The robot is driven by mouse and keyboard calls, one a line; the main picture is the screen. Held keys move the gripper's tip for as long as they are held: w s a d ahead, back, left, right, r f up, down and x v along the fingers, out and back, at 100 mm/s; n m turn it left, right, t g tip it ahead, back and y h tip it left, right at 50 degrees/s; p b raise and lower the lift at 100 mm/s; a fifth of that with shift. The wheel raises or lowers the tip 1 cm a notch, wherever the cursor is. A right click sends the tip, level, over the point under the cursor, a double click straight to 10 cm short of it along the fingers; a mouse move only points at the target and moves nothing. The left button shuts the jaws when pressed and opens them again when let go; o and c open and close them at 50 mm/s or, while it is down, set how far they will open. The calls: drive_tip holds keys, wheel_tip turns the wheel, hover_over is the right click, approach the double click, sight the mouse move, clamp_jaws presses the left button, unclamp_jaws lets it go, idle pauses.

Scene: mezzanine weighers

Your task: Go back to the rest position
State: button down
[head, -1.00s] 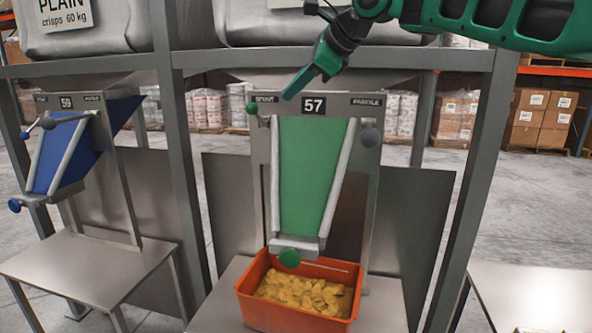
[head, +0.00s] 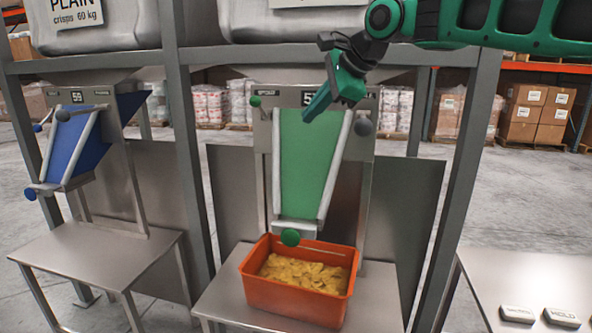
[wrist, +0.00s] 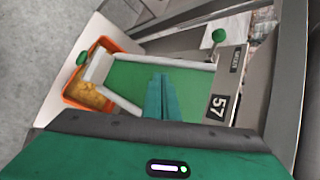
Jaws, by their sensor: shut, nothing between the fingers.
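My gripper (head: 318,106) hangs at the top of weigher 57, in front of its number plate in the head view. Its green fingers are shut with nothing between them. In the wrist view the closed fingers (wrist: 161,97) lie over the green chute. The arm comes in from the upper right. I cannot tell the exact gap between the fingers and the weigher.
Weigher 57's green chute (head: 303,168) ends above an orange bin (head: 290,296) holding yellow crisps. A blue-chute weigher 59 (head: 75,150) stands left. Grey frame posts (head: 463,180) flank the chute. A metal table (head: 530,285) at right holds two small plates, one marked HOLD (head: 562,318).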

drive_tip(key=s+d+f+n+g+h, duration=0.1)
drive_tip(key=s+d+f+n+h, duration=0.2)
drive_tip(key=s+d+f+n, duration=0.8)
drive_tip(key=s+d+f+n+g+h, duration=0.1)
drive_tip(key=s+d+f+n+h, duration=0.25)
drive_tip(key=s+d+f, duration=1.35)
drive_tip(key=s+d+f+m+g, duration=0.1)
drive_tip(key=s+d+m+g, duration=0.1)
drive_tip(key=s, duration=0.4)
drive_tip(key=s+d+f+m+g, duration=0.2)
drive_tip(key=s+d+m+g, duration=0.1)
drive_tip(key=s+d, duration=0.4)
drive_tip(key=shift+f+m, duration=0.25)
drive_tip(key=shift+m, duration=0.2)
drive_tip(key=shift+w+y, duration=0.1)
drive_tip(key=shift+y, duration=0.15)
drive_tip(key=shift+w+f, duration=0.25)
drive_tip(key=shift+w, duration=0.35)
